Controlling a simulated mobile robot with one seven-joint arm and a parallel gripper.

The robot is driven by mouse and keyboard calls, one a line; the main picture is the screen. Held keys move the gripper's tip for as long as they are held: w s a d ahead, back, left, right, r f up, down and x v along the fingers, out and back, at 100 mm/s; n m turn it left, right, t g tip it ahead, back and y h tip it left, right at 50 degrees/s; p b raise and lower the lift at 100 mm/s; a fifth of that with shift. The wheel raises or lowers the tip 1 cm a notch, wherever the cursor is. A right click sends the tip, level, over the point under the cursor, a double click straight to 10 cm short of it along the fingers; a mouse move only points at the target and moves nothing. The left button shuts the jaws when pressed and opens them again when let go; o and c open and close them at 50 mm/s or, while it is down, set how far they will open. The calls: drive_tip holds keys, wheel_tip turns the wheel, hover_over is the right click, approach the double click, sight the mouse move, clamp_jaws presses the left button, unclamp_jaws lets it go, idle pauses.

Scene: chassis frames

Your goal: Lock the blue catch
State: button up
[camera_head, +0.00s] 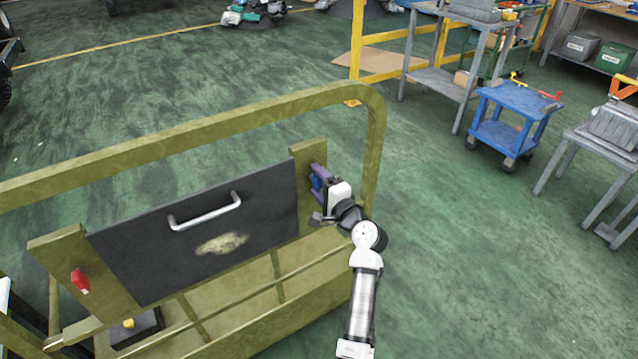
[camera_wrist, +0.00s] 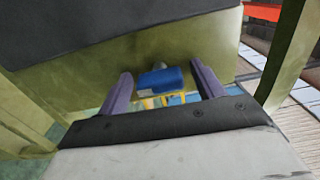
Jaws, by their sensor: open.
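The blue catch (camera_wrist: 163,80) sits on the olive post beside the dark panel. In the wrist view it lies between the two purple fingers of my gripper (camera_wrist: 163,85), which are apart, with a gap on each side of it. In the head view my gripper (camera_head: 318,181) is at the right post of the frame, and a bit of the blue catch (camera_head: 316,184) shows beside its fingers. Whether the fingers touch the catch cannot be told. The dark panel (camera_head: 265,200) stands tilted between the two posts. A red catch (camera_head: 80,280) is on the left post.
An olive rail (camera_head: 200,133) arches over the panel and comes down just right of my gripper. The panel has a silver handle (camera_head: 205,212). A black box with a yellow button (camera_head: 135,328) is below left. A blue cart (camera_head: 510,115) stands far right; open green floor lies between.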

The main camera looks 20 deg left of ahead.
drive_tip(key=b+v, duration=0.4)
drive_tip(key=v, duration=0.9)
drive_tip(key=shift+s+d, duration=0.25)
drive_tip(key=shift+d, duration=0.05)
